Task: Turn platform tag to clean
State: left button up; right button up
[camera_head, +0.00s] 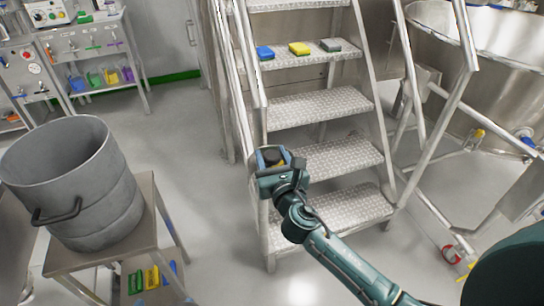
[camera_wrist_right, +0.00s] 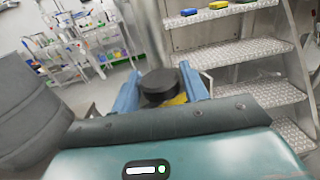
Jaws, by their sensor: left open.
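My right gripper (camera_head: 270,157) is at the left post of the metal stairs, low on the flight. My left gripper is not in view.
The stairs (camera_head: 318,107) rise close beside the gripper, with blue, yellow (camera_head: 299,48) and dark blocks on an upper tread. A grey drum (camera_head: 75,185) stands on a steel stand at left. Shelves (camera_head: 85,45) stand at the back left. The floor (camera_head: 190,130) between is clear.

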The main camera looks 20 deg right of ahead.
jog(key=c, duration=0.6)
